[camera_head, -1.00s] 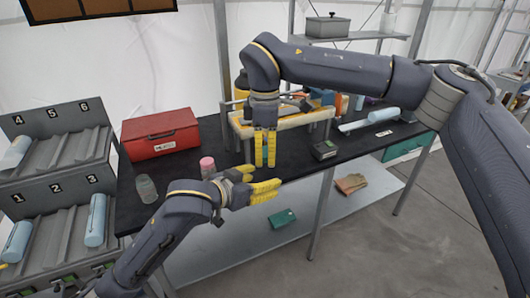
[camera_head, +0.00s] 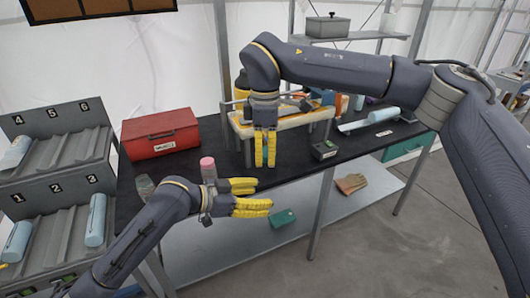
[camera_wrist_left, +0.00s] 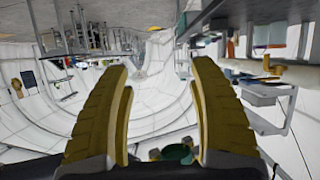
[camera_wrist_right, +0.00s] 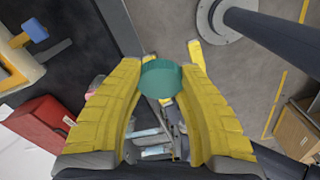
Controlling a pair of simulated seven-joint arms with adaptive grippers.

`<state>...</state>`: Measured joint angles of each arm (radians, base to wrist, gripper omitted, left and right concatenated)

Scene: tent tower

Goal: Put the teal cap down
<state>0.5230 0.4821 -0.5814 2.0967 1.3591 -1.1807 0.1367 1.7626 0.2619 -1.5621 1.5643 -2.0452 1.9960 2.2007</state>
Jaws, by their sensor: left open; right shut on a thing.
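My right gripper (camera_head: 265,165) hangs fingers-down above the front part of the black table. In the right wrist view its yellow fingers are closed on the round teal cap (camera_wrist_right: 161,78), which sits between the fingertips. In the head view I cannot make the cap out clearly. My left gripper (camera_head: 262,196) is open and empty, lower and a little left of the right gripper, in front of the table's edge. Its spread fingers also show in the left wrist view (camera_wrist_left: 160,63), with nothing between them.
The black table (camera_head: 290,170) holds a red box (camera_head: 160,145), a pink-topped bottle (camera_head: 208,168) close behind the left gripper, a clear jar (camera_head: 144,186) partly behind the left arm, a small black box (camera_head: 324,150) and a yellowish stand (camera_head: 310,120). A numbered rack (camera_head: 60,190) stands left.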

